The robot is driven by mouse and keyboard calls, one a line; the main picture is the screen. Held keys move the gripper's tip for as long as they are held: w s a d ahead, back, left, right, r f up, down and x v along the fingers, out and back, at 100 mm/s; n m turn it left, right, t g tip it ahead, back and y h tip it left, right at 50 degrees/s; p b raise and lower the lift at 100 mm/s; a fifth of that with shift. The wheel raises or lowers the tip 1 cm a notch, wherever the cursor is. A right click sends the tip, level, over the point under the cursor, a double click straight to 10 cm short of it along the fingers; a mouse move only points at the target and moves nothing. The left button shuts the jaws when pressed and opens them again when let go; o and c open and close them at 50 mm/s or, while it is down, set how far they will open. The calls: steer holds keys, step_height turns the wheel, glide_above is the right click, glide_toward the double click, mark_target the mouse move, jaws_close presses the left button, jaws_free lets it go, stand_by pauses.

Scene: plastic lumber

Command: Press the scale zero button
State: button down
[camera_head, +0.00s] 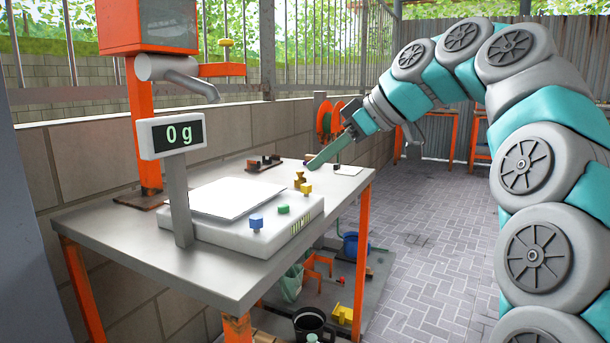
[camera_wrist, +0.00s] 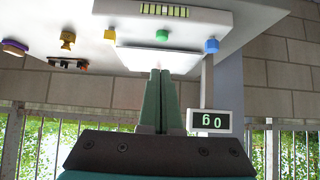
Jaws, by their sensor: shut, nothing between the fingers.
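The white scale (camera_head: 297,227) stands on the metal table, with its flat pan (camera_head: 236,198) empty. Its display (camera_head: 173,135) reads 0 g; it also shows upside down in the wrist view (camera_wrist: 210,121). Along the scale's front edge are small coloured knobs: blue (camera_head: 256,222), green (camera_head: 283,209) and yellow (camera_head: 306,189). I cannot read any label showing which is the zero button. The blue knob also shows in the wrist view (camera_wrist: 211,46). My gripper (camera_head: 311,167) is shut and empty, with its green fingers beyond the yellow knob, apart from the scale in the head view.
A brass-coloured piece (camera_head: 299,178) stands by the yellow knob. A dark part (camera_head: 263,163) lies farther back on the metal table (camera_head: 140,255). An orange post with a grey pipe (camera_head: 175,73) rises behind the display.

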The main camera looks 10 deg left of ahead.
steer(key=shift+v, duration=1.45)
steer(key=shift+s+a, duration=0.1)
steer(key=s+d+f+m+g+h, duration=0.1)
steer(key=s+d+f+m+h, duration=0.25)
steer(key=s+f, duration=0.6)
steer(key=s+d+f+m+g+h, duration=0.15)
steer(key=s+f+m, duration=0.4)
steer(key=f, duration=0.65)
steer(key=s+d+f+m+g+h, duration=0.1)
steer(key=s+d+f+m+h, duration=0.1)
steer(key=s+d+f, duration=0.4)
steer(key=s+d+f+m+g+h, duration=0.1)
steer(key=s+d+f, duration=0.5)
steer(key=s+f, duration=0.6)
steer(key=shift+s+d+f+m+h, duration=0.25)
steer(key=shift+s+m+h, duration=0.35)
steer(key=shift+s+m, duration=0.5)
